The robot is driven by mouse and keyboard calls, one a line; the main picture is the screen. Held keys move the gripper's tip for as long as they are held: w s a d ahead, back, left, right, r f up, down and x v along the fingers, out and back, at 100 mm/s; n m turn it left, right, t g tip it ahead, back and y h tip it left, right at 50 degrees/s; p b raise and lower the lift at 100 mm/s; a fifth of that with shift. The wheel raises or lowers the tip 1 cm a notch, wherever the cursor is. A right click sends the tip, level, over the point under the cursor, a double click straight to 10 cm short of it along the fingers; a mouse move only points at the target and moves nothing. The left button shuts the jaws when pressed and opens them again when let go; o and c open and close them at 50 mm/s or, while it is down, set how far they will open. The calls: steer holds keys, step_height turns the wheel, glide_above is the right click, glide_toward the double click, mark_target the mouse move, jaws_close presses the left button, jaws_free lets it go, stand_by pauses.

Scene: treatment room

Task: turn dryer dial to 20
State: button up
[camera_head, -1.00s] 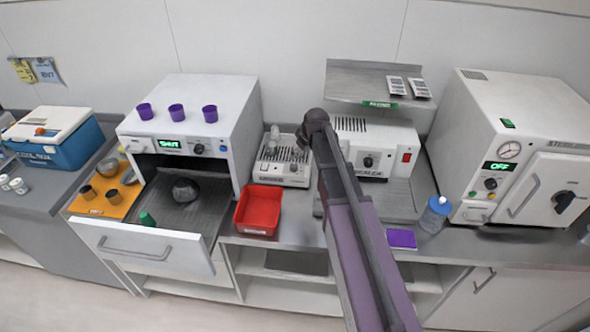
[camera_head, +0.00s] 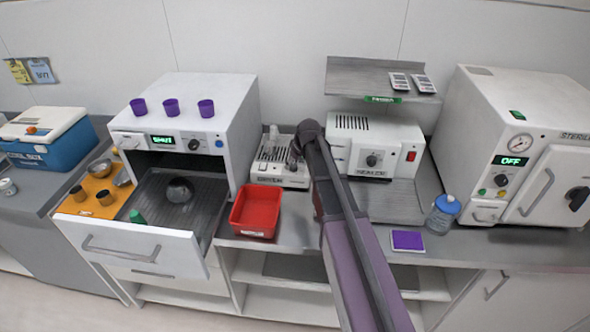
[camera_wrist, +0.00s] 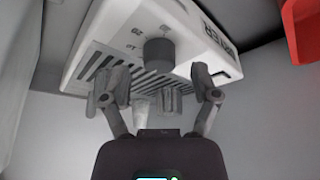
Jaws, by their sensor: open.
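The dryer (camera_head: 267,178) is a small white box with a slotted top, standing on the counter between the large oven and the sealer. Its round dark dial (camera_wrist: 158,52) shows in the wrist view, with printed marks beside it, one reading 20. I cannot make out the dial's pointer. My gripper (camera_wrist: 155,88) is open, its two fingers spread on either side below the dial in that picture, apart from it. In the head view my gripper (camera_head: 295,156) is over the dryer's right part and hides some of it. Pale tubes (camera_head: 273,134) stand at the dryer's back.
A red tray (camera_head: 240,222) stands in front of the dryer. Left is the oven (camera_head: 233,120) with its drawer (camera_head: 140,247) pulled out. Right are the sealer (camera_head: 400,150), a blue-capped bottle (camera_head: 441,217), a purple pad (camera_head: 407,241) and the steriliser (camera_head: 500,110).

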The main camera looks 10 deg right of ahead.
steer(key=shift+w+a+f+b, duration=0.1)
steer(key=shift+w+f+b, duration=0.1)
steer(key=shift+f+b, duration=0.3)
steer(key=shift+f, duration=0.1)
jaws_close()
steer(key=shift+d, duration=0.35)
steer(key=shift+a, duration=0.3)
